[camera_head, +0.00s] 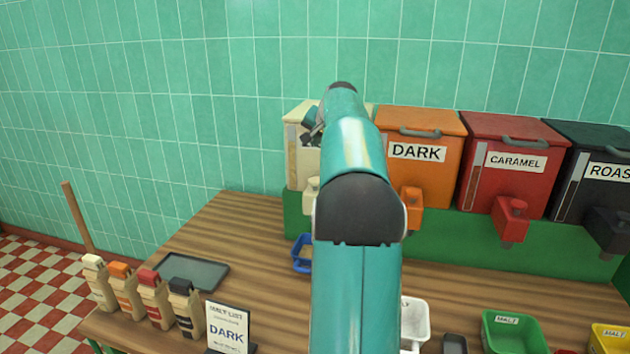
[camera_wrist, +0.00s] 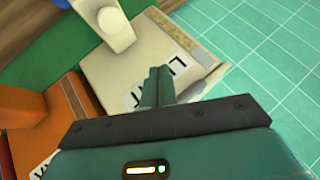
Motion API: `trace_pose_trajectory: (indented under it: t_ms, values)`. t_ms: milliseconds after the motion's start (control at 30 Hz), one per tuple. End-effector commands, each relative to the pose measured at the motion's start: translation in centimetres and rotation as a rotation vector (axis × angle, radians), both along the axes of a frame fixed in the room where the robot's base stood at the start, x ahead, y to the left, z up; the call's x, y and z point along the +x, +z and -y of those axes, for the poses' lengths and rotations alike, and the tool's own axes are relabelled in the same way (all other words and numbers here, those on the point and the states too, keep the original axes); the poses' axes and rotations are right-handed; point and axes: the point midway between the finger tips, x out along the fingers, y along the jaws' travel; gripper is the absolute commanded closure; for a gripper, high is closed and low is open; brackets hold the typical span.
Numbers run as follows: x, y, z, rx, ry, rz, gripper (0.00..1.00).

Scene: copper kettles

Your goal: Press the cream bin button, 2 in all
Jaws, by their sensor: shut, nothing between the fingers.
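The cream bin (camera_head: 298,165) stands at the left end of the bin row, mostly hidden behind my arm in the head view. Its cream spout (camera_head: 311,190) juts from the lower front. In the wrist view the cream bin (camera_wrist: 105,72) fills the middle, with its spout (camera_wrist: 116,28) at the top. A separate button cannot be made out clearly. My gripper (camera_head: 308,138) is at the bin's upper front. In the wrist view its fingers (camera_wrist: 157,86) are together and empty, over the bin's label, apart from the spout. I cannot tell whether they touch the bin.
The orange DARK bin (camera_head: 440,140), red CARAMEL bin (camera_head: 505,150) and dark ROAST bin (camera_head: 590,170) continue the row. A blue tray (camera_head: 301,264) sits below the cream spout.

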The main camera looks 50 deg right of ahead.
Motion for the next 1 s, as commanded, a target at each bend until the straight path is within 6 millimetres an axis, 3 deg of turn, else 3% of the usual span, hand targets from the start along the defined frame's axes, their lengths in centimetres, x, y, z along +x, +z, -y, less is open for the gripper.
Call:
trace_pose_trajectory:
  t_ms: [267,700,1000]
  values:
    - [0.0,-1.2,0.0,0.002,0.001,-0.002,1.0]
    - [0.0,-7.0,-0.1,0.002,0.001,-0.002,1.0]
    - [0.0,-8.8,-0.1,-0.001,0.001,0.0,1.0]
